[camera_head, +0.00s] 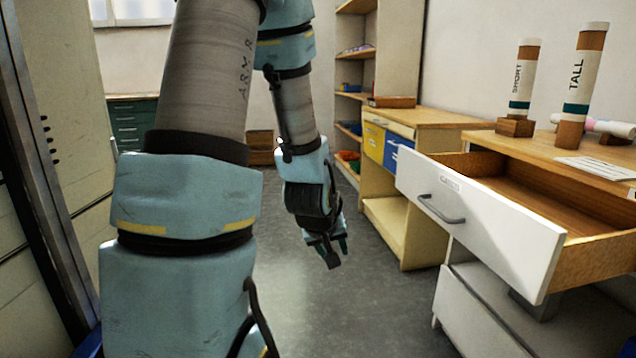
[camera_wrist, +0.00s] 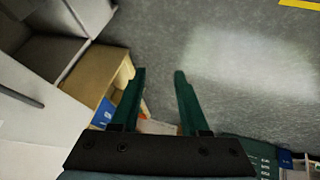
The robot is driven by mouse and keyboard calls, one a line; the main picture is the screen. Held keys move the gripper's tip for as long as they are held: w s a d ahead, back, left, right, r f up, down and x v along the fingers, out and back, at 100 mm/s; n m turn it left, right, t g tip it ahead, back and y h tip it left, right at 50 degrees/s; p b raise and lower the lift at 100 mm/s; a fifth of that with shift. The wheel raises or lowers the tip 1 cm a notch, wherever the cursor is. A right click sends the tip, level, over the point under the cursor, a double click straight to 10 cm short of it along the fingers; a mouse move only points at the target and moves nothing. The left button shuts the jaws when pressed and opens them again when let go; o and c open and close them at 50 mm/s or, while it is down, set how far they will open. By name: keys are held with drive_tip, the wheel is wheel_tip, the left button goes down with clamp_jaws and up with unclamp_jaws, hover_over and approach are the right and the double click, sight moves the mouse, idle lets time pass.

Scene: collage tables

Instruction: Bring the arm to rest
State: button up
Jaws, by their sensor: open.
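My arm (camera_head: 202,75) fills the left and middle of the head view and bends down in front of the cabinets. My gripper (camera_head: 338,248) hangs at its end over the grey floor, left of the open white drawer and apart from it. In the wrist view my gripper (camera_wrist: 160,80) shows two green fingers spread apart. No object is between the fingertips; grey floor shows past them.
A white-fronted drawer (camera_head: 475,225) stands pulled out at the right, its wooden inside empty where visible. Tubes marked SHORT (camera_head: 525,78) and TALL (camera_head: 581,85) stand on the table top (camera_head: 480,145). A wooden cabinet (camera_head: 420,225) stands behind. The middle floor (camera_head: 375,300) is clear.

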drive_tip(key=s+a+r+m+g+y, duration=0.2)
drive_tip(key=s+a+r+g, duration=0.2)
drive_tip(key=s+a, duration=0.55)
drive_tip(key=w+p+v, duration=0.2)
drive_tip(key=p+v, duration=0.7)
drive_tip(key=w+d+p+v, duration=0.1)
drive_tip(key=p+v, duration=0.8)
drive_tip(key=shift+a+r+g, duration=0.35)
drive_tip(key=shift+g, duration=0.05)
drive_tip(key=shift+f, duration=0.1)
